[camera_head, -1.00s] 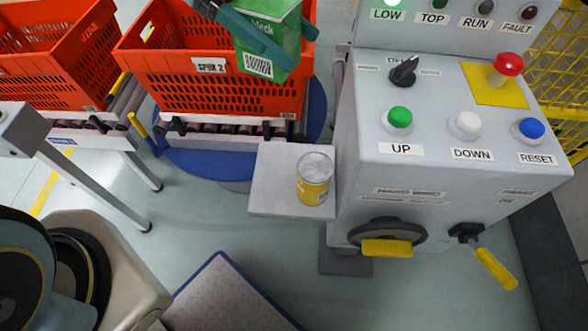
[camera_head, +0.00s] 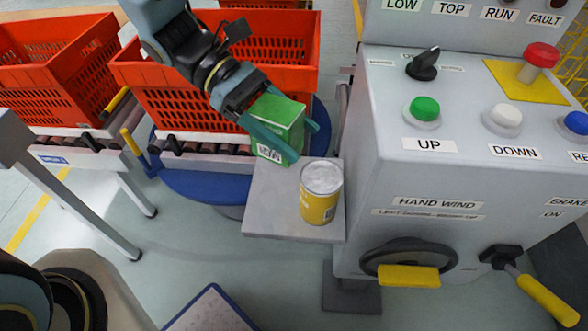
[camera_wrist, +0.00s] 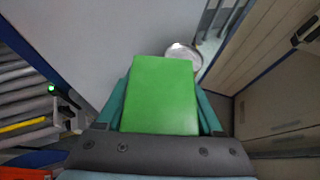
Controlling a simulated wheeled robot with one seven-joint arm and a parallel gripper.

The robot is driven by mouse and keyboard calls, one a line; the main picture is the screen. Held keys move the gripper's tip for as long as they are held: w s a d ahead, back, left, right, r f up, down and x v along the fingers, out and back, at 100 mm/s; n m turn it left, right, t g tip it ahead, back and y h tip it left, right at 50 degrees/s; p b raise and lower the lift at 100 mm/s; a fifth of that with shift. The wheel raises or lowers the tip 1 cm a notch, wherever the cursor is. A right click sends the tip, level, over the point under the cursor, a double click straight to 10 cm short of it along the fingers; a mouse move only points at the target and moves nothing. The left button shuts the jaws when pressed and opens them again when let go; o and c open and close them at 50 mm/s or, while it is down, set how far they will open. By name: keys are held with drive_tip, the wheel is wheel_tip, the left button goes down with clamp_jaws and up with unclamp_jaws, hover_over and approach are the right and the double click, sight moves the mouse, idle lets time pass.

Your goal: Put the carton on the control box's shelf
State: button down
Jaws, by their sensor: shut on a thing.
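The green carton (camera_head: 279,122) is held between the teal fingers of my gripper (camera_head: 283,138), which is shut on it. In the head view it is at the back edge of the control box's grey shelf (camera_head: 262,205); whether it touches the shelf I cannot tell. In the wrist view the carton (camera_wrist: 161,95) fills the space between my gripper's fingers (camera_wrist: 160,105). The grey control box (camera_head: 400,180) stands to the right of the shelf. A yellow can (camera_head: 319,198) stands upright on the shelf's right part, in front of and right of the carton.
Orange totes (camera_head: 175,95) stand on the roller conveyor (camera_head: 195,146) behind and left. The can's top also shows just beyond the carton in the wrist view (camera_wrist: 183,52). The shelf's left and front part is bare. A hand wheel (camera_head: 408,257) projects from the control box.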

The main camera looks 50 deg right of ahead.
drive_tip(key=shift+f, duration=3.1)
drive_tip(key=shift+f, duration=0.15)
unclamp_jaws()
drive_tip(key=shift+w+r, duration=0.15)
drive_tip(key=shift+r, duration=0.1)
drive_tip(key=b+v, duration=0.1)
drive_tip(key=v, duration=1)
drive_tip(key=shift+w+a, duration=0.1)
drive_tip(key=shift+w, duration=0.25)
